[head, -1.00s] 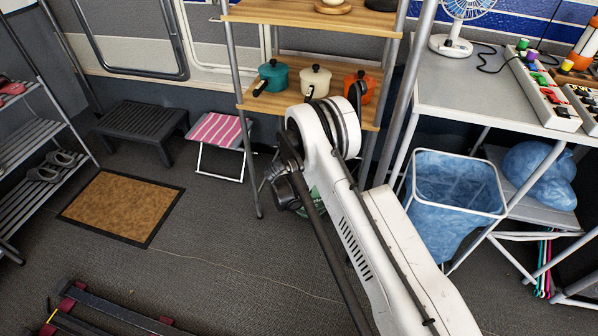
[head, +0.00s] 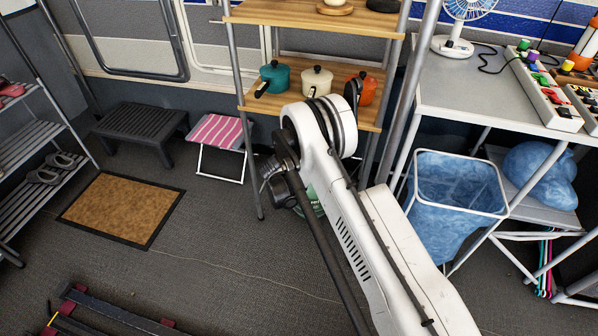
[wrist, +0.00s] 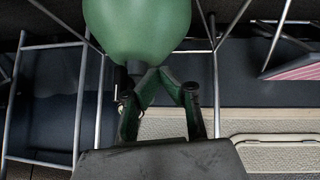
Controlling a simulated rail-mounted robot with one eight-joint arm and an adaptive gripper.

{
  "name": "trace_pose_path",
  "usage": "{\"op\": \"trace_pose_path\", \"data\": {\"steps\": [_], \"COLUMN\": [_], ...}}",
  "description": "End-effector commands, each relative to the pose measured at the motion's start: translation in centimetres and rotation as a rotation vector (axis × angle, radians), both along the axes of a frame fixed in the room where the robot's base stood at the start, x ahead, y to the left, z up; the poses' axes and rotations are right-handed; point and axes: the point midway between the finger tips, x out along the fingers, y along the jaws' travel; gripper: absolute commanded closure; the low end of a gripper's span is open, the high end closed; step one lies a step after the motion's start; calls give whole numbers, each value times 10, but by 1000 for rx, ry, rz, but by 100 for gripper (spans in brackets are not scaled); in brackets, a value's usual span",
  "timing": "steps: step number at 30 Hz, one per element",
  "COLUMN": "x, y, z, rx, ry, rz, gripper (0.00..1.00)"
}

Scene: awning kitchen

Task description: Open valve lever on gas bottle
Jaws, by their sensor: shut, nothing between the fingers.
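The green gas bottle (wrist: 140,28) fills the upper middle of the wrist view, which looks upside down. In the head view only a small green part of the bottle (head: 313,203) shows beside my arm, below the wooden shelves. My gripper (wrist: 160,71) is shut and empty, its fingertips together close to the bottle's edge in the wrist view. I cannot tell whether the tips touch it. The valve lever is not clearly visible; a small dark part lies beside the left finger.
A wooden shelf rack (head: 300,99) with several pots stands around the bottle area. A folding stool (head: 218,132) is to its left. A blue bin (head: 455,195) and a grey table (head: 455,85) are to the right. The floor left of my arm is mostly clear.

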Motion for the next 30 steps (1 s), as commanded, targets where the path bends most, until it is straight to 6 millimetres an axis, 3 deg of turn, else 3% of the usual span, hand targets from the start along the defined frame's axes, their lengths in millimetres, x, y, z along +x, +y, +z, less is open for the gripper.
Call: {"op": "trace_pose_path", "data": {"steps": [9, 15, 26, 30], "x": [-31, -45, -50, -47], "y": [58, 80, 89, 85], "z": [8, 9, 11, 31], "rx": [1, 1, 0, -9], "ry": [-1, -1, 0, 15], "rz": [3, 2, 1, 14], "gripper": [100, 100, 100, 100]}}
